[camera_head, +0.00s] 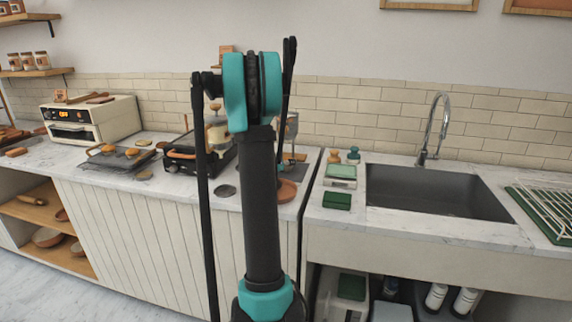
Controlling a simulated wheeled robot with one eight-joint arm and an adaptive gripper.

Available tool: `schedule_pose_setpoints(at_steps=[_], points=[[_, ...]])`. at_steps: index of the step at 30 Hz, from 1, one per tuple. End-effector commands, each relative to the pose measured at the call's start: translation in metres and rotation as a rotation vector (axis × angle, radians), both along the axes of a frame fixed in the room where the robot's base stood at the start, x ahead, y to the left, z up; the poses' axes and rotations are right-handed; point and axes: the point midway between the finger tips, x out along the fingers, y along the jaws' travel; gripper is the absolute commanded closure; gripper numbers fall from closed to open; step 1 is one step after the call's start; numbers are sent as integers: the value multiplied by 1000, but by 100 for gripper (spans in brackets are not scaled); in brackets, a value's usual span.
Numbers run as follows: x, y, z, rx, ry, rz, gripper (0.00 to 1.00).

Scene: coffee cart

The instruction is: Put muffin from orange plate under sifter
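A terracotta-orange plate (287,192) lies near the front edge of the left counter, partly hidden behind my arm. I cannot make out a muffin on its visible part. Behind it, a small upright device (291,130) stands on a dark base, mostly covered by my arm; I cannot tell whether it is the sifter. A small orange-brown item shows low beside it, too small to name. My arm rises upright through the middle of the view, and my gripper cannot be made out.
A toaster oven (92,120) stands at the back left, with a dark tray (119,158) of baked items near it. A black grill-like appliance (185,157) sits left of my arm. A sink (437,192) with a tap and a drying rack (543,205) are at the right.

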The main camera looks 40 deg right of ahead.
Motion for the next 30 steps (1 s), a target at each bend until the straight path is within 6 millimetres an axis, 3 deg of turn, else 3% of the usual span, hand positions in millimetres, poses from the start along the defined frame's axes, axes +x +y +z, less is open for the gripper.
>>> schedule_pose_setpoints(at_steps=[7, 8, 12, 23, 30], points=[[0, 0, -3, 0, 0, 0, 85], [0, 0, -2, 0, 0, 0, 48], [0, 0, -2, 0, 0, 0, 31], [0, 0, 1, 0, -1, 0, 31], [-15, 28, 12, 0, 1, 2, 31]])
